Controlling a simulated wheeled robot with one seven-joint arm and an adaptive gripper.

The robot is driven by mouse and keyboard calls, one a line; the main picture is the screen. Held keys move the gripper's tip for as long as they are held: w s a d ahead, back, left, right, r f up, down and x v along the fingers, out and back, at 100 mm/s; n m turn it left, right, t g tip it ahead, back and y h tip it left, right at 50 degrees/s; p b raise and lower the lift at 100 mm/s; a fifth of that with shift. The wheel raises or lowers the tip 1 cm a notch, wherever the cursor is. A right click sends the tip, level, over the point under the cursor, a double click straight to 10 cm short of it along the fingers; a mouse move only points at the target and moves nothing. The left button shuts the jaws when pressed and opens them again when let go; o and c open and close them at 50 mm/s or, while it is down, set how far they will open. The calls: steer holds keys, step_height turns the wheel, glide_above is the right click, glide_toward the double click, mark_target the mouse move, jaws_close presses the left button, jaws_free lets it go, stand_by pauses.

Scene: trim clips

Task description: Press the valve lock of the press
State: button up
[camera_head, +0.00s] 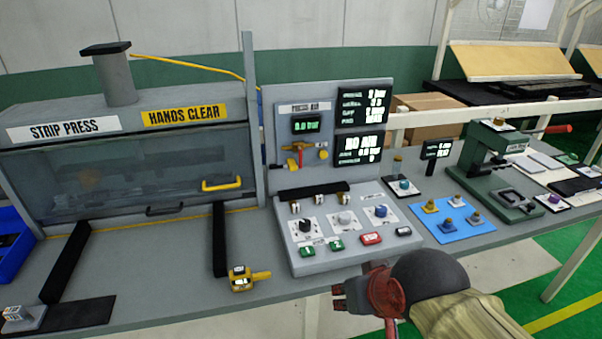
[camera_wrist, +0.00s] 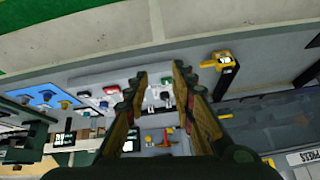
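The strip press (camera_head: 120,165) stands at the left with a clear guard and a yellow handle. The "PRESS AIR" panel (camera_head: 291,119) beside it has a 0.0 bar display. Below the display is a valve (camera_head: 298,147) with a red-orange lever and brass body; small red and yellow parts sit beside it. I cannot tell which part is the lock. The valve also shows between my fingers in the wrist view (camera_wrist: 166,137). My gripper (camera_head: 338,297) is in front of the console's front edge, apart from the panel. In the wrist view my gripper (camera_wrist: 160,73) is open and empty.
A sloped console (camera_head: 340,250) with knobs and coloured buttons stands below the panel. A yellow device (camera_head: 240,279) lies on the table at its left. A blue mat (camera_head: 465,233) with several knobs and a green arbor press (camera_head: 495,160) stand at the right.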

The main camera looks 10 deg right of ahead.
steer(key=w+m+t, duration=0.1)
steer(key=w, duration=0.5)
steer(key=w+a+r+m+t, duration=0.1)
steer(key=w+m, duration=0.1)
steer(key=w, duration=0.4)
steer(key=w+m+t, duration=0.1)
steer(key=w+m, duration=0.1)
steer(key=w, duration=0.5)
steer(key=shift+a+r, duration=0.35)
steer(key=shift+r, duration=0.05)
steer(key=c, duration=0.5)
steer(key=w+m+t, duration=0.1)
steer(key=w, duration=0.3)
steer(key=w+m+t, duration=0.1)
steer(key=w+m, duration=0.1)
steer(key=w, duration=0.2)
steer(key=w+f+m+t, duration=0.1)
steer(key=w, duration=0.3)
steer(key=shift+d+m, duration=0.3)
jaws_close()
steer(key=w+d+f+m+t+h, duration=0.2)
steer(key=w+d+f+m+h, duration=0.1)
steer(key=w, duration=0.4)
steer(key=w+d+f+m+t+h, duration=0.2)
steer(key=w+d+f+m+h, duration=0.1)
steer(key=w+f+m, duration=0.2)
steer(key=shift+w+f+m+t, duration=0.3)
steer(key=shift+w+m, duration=0.85)
steer(key=shift+m, duration=0.25)
